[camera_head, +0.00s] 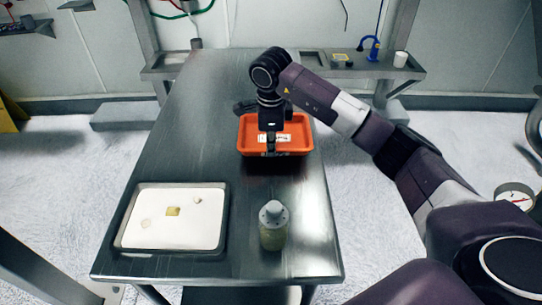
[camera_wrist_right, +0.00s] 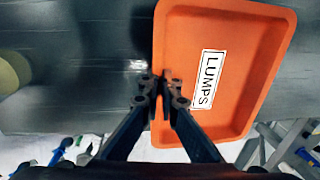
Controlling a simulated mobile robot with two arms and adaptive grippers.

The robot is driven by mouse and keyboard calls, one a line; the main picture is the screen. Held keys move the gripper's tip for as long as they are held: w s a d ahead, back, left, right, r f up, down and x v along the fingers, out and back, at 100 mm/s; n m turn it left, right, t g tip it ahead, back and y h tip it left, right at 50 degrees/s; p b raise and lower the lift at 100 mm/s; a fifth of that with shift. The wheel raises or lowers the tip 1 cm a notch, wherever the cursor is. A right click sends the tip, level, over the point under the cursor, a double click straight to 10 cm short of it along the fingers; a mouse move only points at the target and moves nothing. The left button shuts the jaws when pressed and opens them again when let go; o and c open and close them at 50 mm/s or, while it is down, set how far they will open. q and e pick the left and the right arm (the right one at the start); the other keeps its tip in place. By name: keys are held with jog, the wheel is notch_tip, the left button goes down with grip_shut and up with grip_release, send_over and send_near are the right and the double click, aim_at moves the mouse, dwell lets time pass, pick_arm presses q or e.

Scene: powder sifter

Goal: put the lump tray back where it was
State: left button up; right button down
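The orange lump tray (camera_head: 247,147) is at the middle right of the metal table in the head view, its right side reaching past the table's edge line. In the right wrist view the tray (camera_wrist_right: 255,42) carries a white "LUMPS" label (camera_wrist_right: 208,79). My right gripper (camera_head: 271,143) points down at the tray's near wall. In the right wrist view its fingertips (camera_wrist_right: 163,92) are together on the tray's rim, one on each side. I cannot tell whether the tray rests on the table or is slightly above it. My left gripper is out of view.
A dark-rimmed tray (camera_head: 224,215) of white powder with several small pieces stands at the table's (camera_head: 190,120) front left. A capped bottle (camera_head: 273,228) stands at the front right. The table is clear left of the orange tray. A side shelf (camera_head: 393,72) stands behind at the right.

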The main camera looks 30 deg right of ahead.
aim_at(271, 167)
notch_tip(271, 167, down, 4)
jog(key=shift+p, duration=0.4)
jog(key=shift+f, duration=0.1)
jog(key=c, duration=2.7)
grip_release()
jog(key=shift+f, duration=0.1)
jog(key=o, duration=0.5)
jog(key=shift+o, duration=0.2)
